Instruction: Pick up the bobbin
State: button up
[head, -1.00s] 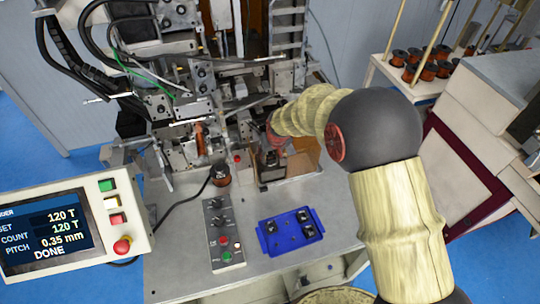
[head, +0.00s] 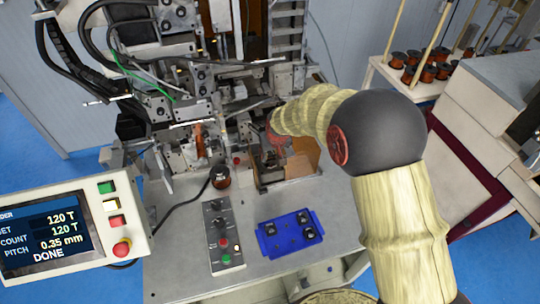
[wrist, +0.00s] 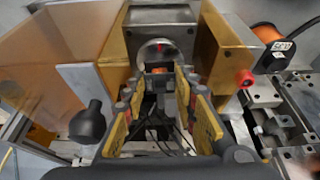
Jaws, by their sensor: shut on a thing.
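My gripper (wrist: 158,84) is seen from behind in the wrist view, its two yellow-sided fingers pointing at the round metal face of the winder spindle (wrist: 156,48). The fingertips are shut on the bobbin (wrist: 160,69), of which only a small orange-copper patch shows between them, just in front of the spindle face. I cannot tell whether the bobbin still touches the spindle. In the head view my gripper (head: 272,150) is at the machine, small and partly hidden by my wrist and machine parts; the bobbin cannot be made out there.
Amber guard panels (wrist: 65,45) and a block with a red knob (wrist: 244,79) stand close around my gripper. A copper wire spool (wrist: 270,40) is to the right. A blue tray (head: 266,243) with several small dark parts and a button box (head: 225,245) lie on the bench.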

jog(key=s+d+r, duration=0.2)
jog(key=s+r, duration=1)
jog(key=s, duration=0.2)
jog(key=shift+b, duration=0.3)
jog(key=shift+f, duration=0.2)
